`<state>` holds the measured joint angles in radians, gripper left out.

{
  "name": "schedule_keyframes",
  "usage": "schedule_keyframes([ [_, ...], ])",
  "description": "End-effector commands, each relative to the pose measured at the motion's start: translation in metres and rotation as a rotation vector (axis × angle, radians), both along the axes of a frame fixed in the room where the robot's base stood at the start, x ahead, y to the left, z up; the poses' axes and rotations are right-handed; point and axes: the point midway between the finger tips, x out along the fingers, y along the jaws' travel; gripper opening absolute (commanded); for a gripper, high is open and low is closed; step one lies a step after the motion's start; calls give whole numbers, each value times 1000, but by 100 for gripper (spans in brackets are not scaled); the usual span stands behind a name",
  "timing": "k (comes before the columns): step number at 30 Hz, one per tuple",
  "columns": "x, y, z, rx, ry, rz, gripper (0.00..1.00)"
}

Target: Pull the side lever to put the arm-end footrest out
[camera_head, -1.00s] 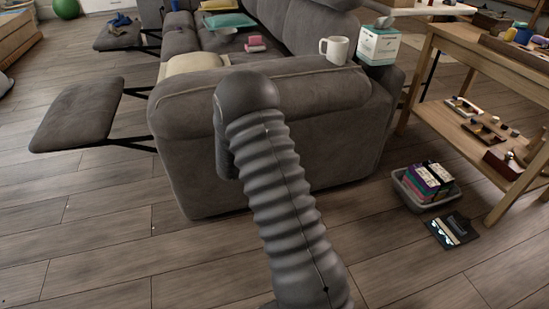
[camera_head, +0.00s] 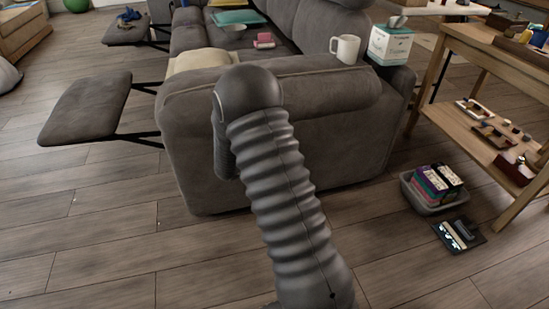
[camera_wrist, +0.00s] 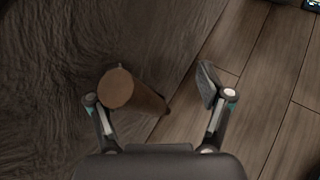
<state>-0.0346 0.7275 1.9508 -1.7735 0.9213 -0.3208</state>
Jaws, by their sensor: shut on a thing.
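The grey sofa (camera_head: 330,140) stands with its arm end facing me. The arm-end footrest (camera_head: 85,108) is out at the left, level on dark metal links. My gripper (camera_wrist: 155,95) shows in the wrist view, shut on the brown wooden side lever (camera_wrist: 118,88). The lever's round end lies by the left finger, and its shaft slants down to the right. The right finger stands on the far side, over the floor. In the head view my arm hides the gripper and the lever against the sofa's side.
A white mug (camera_head: 345,48) and a tissue box (camera_head: 390,45) stand on the sofa's arm and corner. A wooden shelf table (camera_head: 485,120), a grey bin of boxes (camera_head: 432,200) and a dark flat item (camera_head: 459,235) are at the right. The floor (camera_head: 100,240) at front left is clear.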

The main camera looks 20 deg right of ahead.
Motion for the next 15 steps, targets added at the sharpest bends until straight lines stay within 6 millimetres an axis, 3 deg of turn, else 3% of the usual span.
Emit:
schedule_keyframes([
  [1, -13, 8, 7, -3, 4, -14, 52],
  [9, -45, 47, 45, 0, -28, -14, 52],
  [15, -49, 61, 49, 0, -16, -12, 52],
])
